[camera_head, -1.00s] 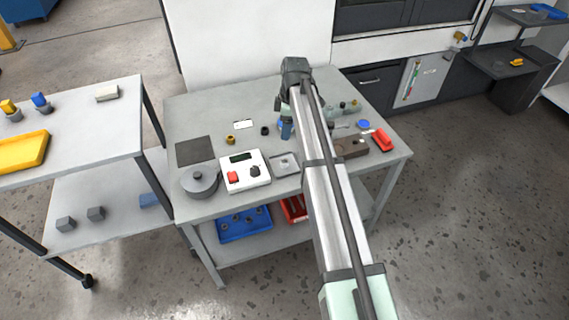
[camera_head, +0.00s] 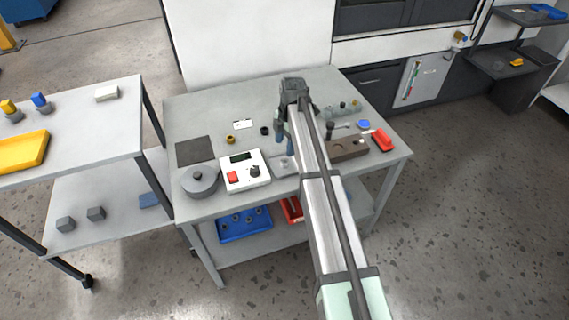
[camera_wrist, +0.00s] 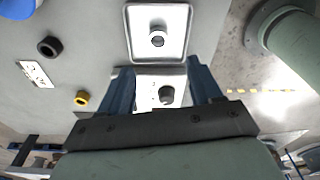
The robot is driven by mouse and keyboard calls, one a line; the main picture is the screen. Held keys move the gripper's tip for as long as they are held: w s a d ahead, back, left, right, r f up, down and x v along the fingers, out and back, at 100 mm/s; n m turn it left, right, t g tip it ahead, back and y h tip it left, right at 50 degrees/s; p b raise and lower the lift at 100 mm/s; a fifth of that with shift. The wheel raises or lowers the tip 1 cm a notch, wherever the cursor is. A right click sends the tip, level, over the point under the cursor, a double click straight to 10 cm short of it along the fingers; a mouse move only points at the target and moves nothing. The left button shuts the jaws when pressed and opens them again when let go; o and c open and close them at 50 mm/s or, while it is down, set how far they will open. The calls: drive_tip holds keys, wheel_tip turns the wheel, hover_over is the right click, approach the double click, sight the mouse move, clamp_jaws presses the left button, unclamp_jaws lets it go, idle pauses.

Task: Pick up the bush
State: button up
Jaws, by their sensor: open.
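A short grey cylindrical bush (camera_wrist: 157,39) with a dark bore stands upright in a small square metal tray (camera_wrist: 130,46). In the head view the tray (camera_head: 277,171) is just right of the white control box, and my arm and fingers partly cover it. A black ring (camera_wrist: 49,46) and a brass ring (camera_wrist: 81,98) lie apart on the table; they also show in the head view as the black ring (camera_head: 265,130) and brass ring (camera_head: 230,139). My gripper (camera_wrist: 161,80) is open, its two blue fingers pointing down near the tray, with nothing between them. In the head view my gripper (camera_head: 284,147) hangs by the tray.
The white control box (camera_head: 238,181) with a red button and a grey lidded pot (camera_head: 201,182) stand left of the tray. A brown block (camera_head: 349,149) and a red item (camera_head: 382,139) lie to the right. The table's back left is clear.

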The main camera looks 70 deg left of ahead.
wheel_tip(320, 180, down, 3)
drive_tip(key=shift+s+r, duration=0.1)
drive_tip(key=shift+s, duration=0.05)
drive_tip(key=shift+f, duration=2.65)
drive_tip(key=c, duration=1.2)
